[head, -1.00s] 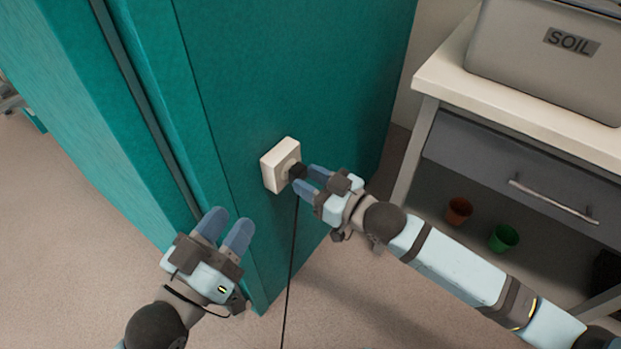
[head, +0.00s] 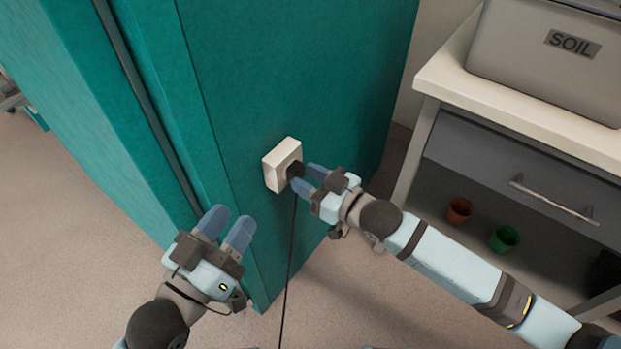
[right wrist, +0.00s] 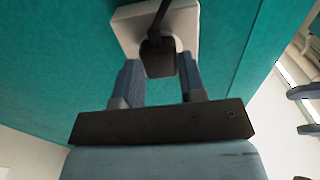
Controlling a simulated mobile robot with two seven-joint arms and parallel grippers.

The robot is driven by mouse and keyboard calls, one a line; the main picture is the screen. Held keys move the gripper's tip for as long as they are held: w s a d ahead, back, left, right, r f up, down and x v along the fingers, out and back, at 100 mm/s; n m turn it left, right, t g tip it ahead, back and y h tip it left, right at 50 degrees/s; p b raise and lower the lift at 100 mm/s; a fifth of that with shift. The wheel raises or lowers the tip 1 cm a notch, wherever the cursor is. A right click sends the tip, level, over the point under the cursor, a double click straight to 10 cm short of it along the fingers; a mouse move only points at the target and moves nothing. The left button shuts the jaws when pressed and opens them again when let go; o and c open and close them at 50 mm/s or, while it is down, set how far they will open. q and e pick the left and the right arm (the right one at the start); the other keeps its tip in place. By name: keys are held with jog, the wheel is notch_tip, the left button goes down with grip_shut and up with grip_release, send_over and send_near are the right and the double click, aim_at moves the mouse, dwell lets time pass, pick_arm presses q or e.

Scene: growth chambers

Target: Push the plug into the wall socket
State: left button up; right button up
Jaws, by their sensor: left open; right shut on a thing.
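The white wall socket (head: 281,163) is mounted on the teal panel. The black plug (head: 295,170) is at the socket's face, with its cable hanging down. My right gripper (head: 306,178) is shut on the plug. In the right wrist view the plug (right wrist: 158,56) sits between the blue fingers, against the socket (right wrist: 128,22); whether its pins are fully in is hidden. My left gripper (head: 226,228) is open and empty, in front of the panel, below and left of the socket.
The black cable (head: 288,270) hangs between my two grippers. A bench with a grey drawer (head: 510,175) and a soil bin (head: 550,60) stands at right. An orange pot (head: 459,211) and a green pot (head: 504,239) sit beneath it. Floor is clear at left.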

jog(key=o, duration=1)
jog(key=p+v, duration=0.1)
jog(key=v, duration=0.3)
jog(key=shift+d+r, duration=0.1)
pick_arm(q)
jog(key=a+f+g+y+p, duration=0.2)
jog(key=a+f+g+y, duration=0.1)
jog(key=f, duration=0.5)
jog(key=shift+f, duration=0.25)
pick_arm(e)
jog(key=v, duration=0.9)
jog(key=shift+s+d, duration=0.2)
jog(key=shift+s, duration=0.05)
pick_arm(q)
jog(key=shift+s, duration=0.15)
